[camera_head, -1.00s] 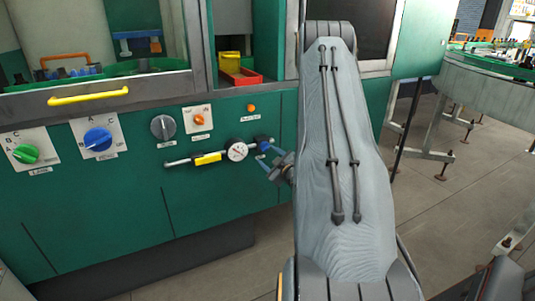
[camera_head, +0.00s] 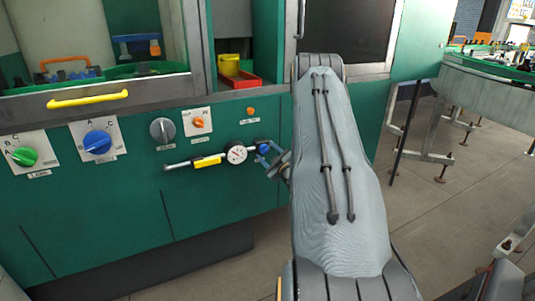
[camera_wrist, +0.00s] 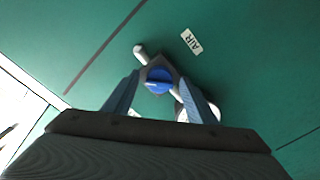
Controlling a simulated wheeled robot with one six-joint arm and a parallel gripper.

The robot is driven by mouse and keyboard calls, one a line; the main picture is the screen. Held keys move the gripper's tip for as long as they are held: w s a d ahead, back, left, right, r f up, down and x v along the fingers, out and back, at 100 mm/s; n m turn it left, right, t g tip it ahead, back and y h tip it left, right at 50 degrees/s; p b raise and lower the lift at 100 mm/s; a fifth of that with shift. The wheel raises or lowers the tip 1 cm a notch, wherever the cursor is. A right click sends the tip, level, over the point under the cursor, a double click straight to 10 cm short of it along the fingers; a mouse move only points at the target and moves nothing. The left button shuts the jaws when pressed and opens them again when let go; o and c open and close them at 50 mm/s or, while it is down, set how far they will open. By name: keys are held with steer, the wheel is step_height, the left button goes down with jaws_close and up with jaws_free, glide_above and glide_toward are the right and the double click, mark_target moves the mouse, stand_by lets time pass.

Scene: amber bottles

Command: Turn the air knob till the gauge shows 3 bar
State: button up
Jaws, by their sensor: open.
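The blue air knob (camera_wrist: 158,79) sits on its pipe fitting on the green panel, below the AIR label (camera_wrist: 191,41) in the wrist view. In the head view the knob (camera_head: 263,149) shows just left of my arm. My gripper (camera_wrist: 160,88) is open, with one blue-grey finger on each side of the knob; I cannot tell whether they touch it. In the head view my gripper (camera_head: 271,158) is beside the knob, partly hidden by my arm. The round white gauge (camera_head: 237,154) is left of the knob; its needle reading is too small to tell.
A yellow handle (camera_head: 88,98) juts out above.

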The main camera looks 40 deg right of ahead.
steer(key=c, duration=1)
steer(key=shift+c, duration=0.2)
steer(key=m, duration=0.5)
steer(key=shift+a, duration=0.1)
steer(key=m, duration=0.4)
steer(key=shift+m+p, duration=0.3)
steer(key=shift+p, duration=0.05)
steer(key=o, duration=1)
